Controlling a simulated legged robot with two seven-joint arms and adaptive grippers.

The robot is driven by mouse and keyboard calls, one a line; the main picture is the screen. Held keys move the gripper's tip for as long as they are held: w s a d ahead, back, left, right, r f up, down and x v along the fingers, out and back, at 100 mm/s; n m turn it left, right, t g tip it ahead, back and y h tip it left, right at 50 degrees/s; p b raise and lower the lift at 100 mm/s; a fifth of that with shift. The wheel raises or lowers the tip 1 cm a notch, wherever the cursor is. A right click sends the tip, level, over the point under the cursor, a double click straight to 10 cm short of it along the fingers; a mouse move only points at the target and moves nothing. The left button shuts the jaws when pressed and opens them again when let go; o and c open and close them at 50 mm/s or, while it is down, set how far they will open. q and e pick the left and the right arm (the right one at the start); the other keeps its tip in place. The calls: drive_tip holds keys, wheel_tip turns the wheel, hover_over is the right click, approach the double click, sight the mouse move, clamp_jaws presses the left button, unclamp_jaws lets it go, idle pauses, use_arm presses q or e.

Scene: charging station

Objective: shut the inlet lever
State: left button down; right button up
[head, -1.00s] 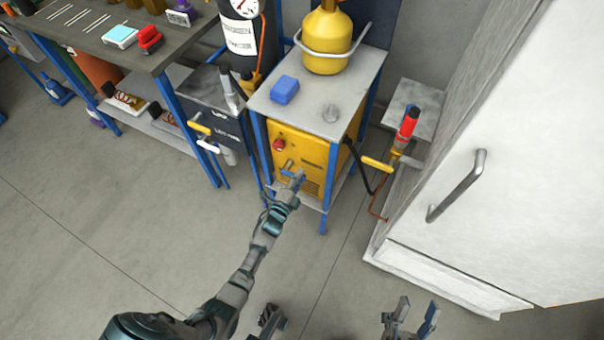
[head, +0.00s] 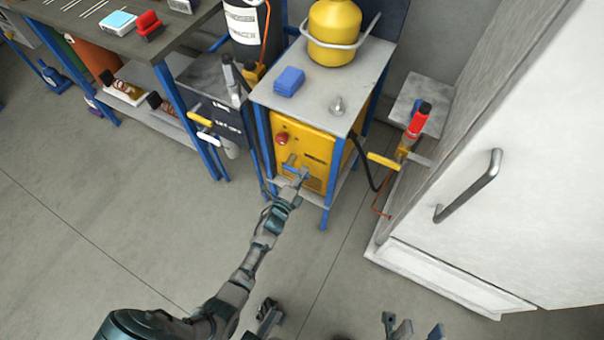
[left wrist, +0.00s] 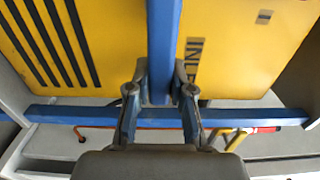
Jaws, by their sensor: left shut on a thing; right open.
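The yellow unit (head: 318,145) stands under the grey-topped stand, with a red knob (head: 282,139) on its front. The blue inlet lever (head: 289,166) is on that front, low and partly hidden by my left gripper (head: 301,176). In the left wrist view a blue bar (left wrist: 165,40), which looks like the lever's handle, runs between the fingers of my left gripper (left wrist: 160,85). They are shut on it. Part of an "INLET" label (left wrist: 193,65) shows beside it. My right gripper (head: 412,328) is open and empty at the bottom edge, partly cut off.
The stand's top (head: 320,100) carries a blue block (head: 289,81), a small grey knob (head: 337,105) and a yellow gas bottle (head: 335,35). Blue stand legs (head: 325,210) flank the unit. A white cabinet (head: 520,190) is at the right. The floor (head: 130,215) at left is clear.

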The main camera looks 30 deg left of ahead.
use_arm(q)
drive_tip(key=c, duration=1.1)
unclamp_jaws()
drive_tip(key=shift+s+f, duration=0.1)
drive_tip(key=shift+f, duration=0.35)
drive_tip(key=shift+c, duration=0.2)
drive_tip(key=shift+o, duration=0.7)
drive_tip(key=shift+d+r, duration=0.1)
drive_tip(key=shift+r, duration=0.1)
drive_tip(key=s, duration=1.1)
drive_tip(key=shift+s+a, duration=0.2)
drive_tip(key=shift+s, duration=0.2)
